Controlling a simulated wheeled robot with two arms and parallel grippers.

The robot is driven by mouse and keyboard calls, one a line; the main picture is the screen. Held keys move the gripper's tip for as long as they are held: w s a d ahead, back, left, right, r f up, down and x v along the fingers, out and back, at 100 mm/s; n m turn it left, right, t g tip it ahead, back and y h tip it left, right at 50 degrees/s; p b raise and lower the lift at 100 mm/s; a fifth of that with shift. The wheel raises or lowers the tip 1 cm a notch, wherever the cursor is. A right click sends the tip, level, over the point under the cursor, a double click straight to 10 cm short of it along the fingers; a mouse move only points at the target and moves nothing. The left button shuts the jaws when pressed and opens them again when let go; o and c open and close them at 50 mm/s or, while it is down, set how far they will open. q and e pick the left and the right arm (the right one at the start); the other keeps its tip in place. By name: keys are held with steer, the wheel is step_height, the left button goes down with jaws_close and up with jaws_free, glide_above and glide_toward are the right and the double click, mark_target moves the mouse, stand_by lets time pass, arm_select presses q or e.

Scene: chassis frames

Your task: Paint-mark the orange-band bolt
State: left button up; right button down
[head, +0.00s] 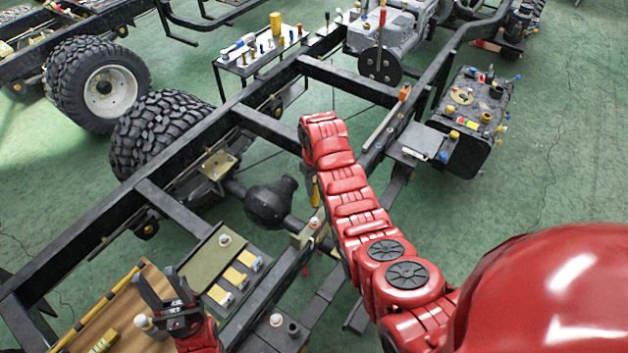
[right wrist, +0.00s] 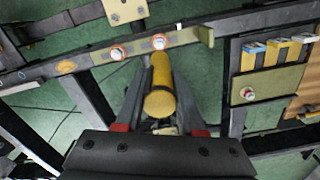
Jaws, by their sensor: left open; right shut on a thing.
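My right gripper (right wrist: 160,88) is shut on a yellow paint marker (right wrist: 159,103), which points away toward a frame bracket (right wrist: 187,38). Two pale-headed bolts with reddish-orange bands sit on that bracket: a left bolt (right wrist: 117,53) and a right bolt (right wrist: 160,41). The marker's far end overlaps the view just below the right bolt; I cannot tell whether they touch. Which bolt is the orange-band one is unclear. In the head view, a bolt (head: 314,222) shows beside my right arm, and the marker (head: 315,190) is partly hidden. My left gripper (head: 165,292) is open and empty at lower left.
Another bolt (right wrist: 248,93) sits on a plate at right, beside yellow blocks (right wrist: 276,52). Dark chassis rails (head: 260,125) surround the arms. A tool table (head: 262,55) stands behind, and a wooden board (head: 120,310) lies near my left gripper. Green floor is open at right.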

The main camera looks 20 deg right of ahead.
mark_target(315, 197)
step_height(315, 197, down, 6)
steer(key=b, duration=0.2)
steer(key=shift+r+b, duration=0.25)
steer(key=shift+b, duration=0.05)
steer(key=shift+f+b, duration=0.45)
steer(key=shift+f, duration=0.35)
steer(key=shift+f+b, duration=0.45)
steer(key=shift+b, duration=0.25)
stand_by(1.4)
steer(key=shift+r, duration=0.1)
steer(key=shift+r+p, duration=0.45)
steer(key=shift+r, duration=0.6)
